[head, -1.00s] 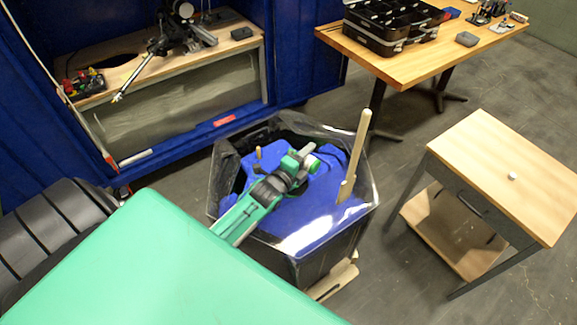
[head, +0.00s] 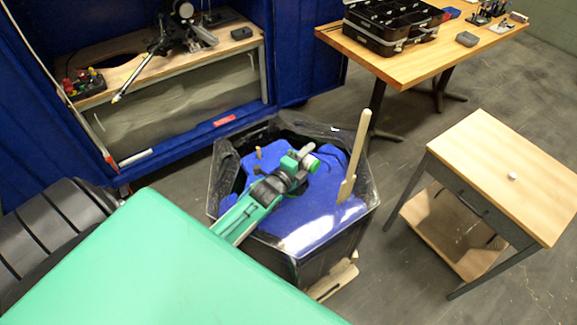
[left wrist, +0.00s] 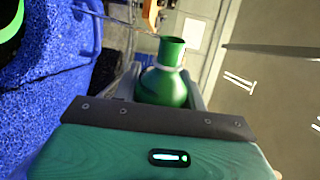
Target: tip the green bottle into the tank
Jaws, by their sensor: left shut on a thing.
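My left gripper (head: 299,167) reaches in from the lower left and hangs over the tank (head: 222,180). It is shut on the green bottle (left wrist: 165,88), which shows between the grey fingers in the left wrist view. The bottle's neck points away from the palm, and its dark open mouth is visible. In the head view the bottle is small and partly hidden by the gripper. The tank is dark, many-sided and open-topped, with blue material (head: 305,222) inside. I cannot see any liquid leaving the bottle. My right gripper is not in view.
A wooden paddle (head: 354,150) stands up from the tank, right of the gripper. A small wooden-topped table (head: 500,170) stands at right. A workbench (head: 425,65) with a black organiser (head: 390,25) is behind. A blue-curtained booth (head: 40,110) is at left. Grey floor lies between them.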

